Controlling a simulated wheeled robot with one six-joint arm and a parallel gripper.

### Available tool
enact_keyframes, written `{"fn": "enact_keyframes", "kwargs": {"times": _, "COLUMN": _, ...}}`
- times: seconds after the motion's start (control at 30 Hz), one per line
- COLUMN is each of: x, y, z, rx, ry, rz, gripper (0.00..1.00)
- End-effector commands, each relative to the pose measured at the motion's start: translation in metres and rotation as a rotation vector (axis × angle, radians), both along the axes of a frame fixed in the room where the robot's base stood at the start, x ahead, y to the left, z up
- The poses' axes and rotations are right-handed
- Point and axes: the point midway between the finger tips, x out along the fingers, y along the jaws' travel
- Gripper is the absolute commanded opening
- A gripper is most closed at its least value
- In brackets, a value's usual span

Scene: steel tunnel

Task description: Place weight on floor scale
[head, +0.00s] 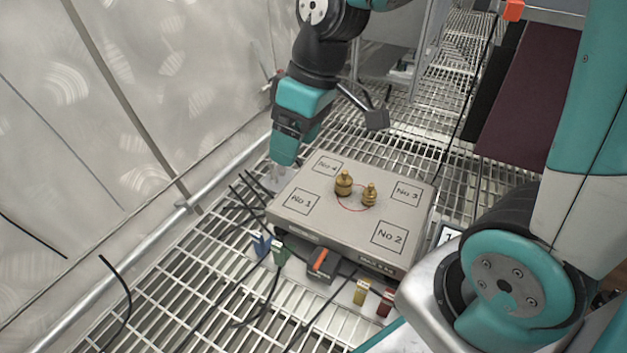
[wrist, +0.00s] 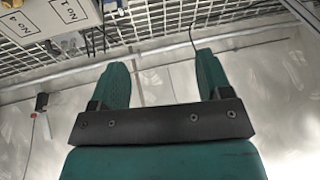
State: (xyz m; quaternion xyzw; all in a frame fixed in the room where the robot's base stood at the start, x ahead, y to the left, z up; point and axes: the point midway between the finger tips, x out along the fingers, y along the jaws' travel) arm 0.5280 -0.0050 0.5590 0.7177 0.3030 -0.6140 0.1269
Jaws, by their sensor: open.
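The floor scale (head: 300,228) is a grey box with a flat top marked with boxes No 1 to No 4 and a red circle in the middle. Two brass weights stand upright on it: a larger weight (head: 343,184) at the circle's upper left edge and a smaller weight (head: 369,195) at its right. My gripper (head: 277,172) points down beside the scale's far left corner, apart from both weights. In the wrist view my gripper (wrist: 163,66) is open, with nothing between its fingers.
Blue and green connectors (head: 270,246) with black cables lie before the scale. An orange switch (head: 320,260) sits at its front; yellow (head: 361,291) and red (head: 385,302) blocks lie nearby. A metal rail (head: 150,240) and pale wall (head: 110,110) bound the left. Grating (head: 190,270) surrounds the scale.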

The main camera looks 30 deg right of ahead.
Motion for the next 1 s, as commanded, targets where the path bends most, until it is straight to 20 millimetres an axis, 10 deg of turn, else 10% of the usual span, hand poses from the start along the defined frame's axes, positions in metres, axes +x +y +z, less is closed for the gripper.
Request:
{"fn": "enact_keyframes", "kwargs": {"times": 0.1, "x": -0.065, "y": 0.033, "z": 0.025, "rx": 0.045, "ry": 0.02, "rz": 0.011, "gripper": 0.72}}
{"fn": "enact_keyframes", "kwargs": {"times": 0.3, "x": -0.123, "y": 0.05, "z": 0.036, "rx": 0.078, "ry": 0.059, "rz": 0.009, "gripper": 0.72}}
{"fn": "enact_keyframes", "kwargs": {"times": 0.73, "x": -0.129, "y": 0.051, "z": 0.043, "rx": 0.081, "ry": 0.065, "rz": 0.005, "gripper": 0.72}}
{"fn": "enact_keyframes", "kwargs": {"times": 1.0, "x": -0.129, "y": 0.051, "z": 0.109, "rx": 0.081, "ry": 0.064, "rz": 0.005, "gripper": 0.72}}
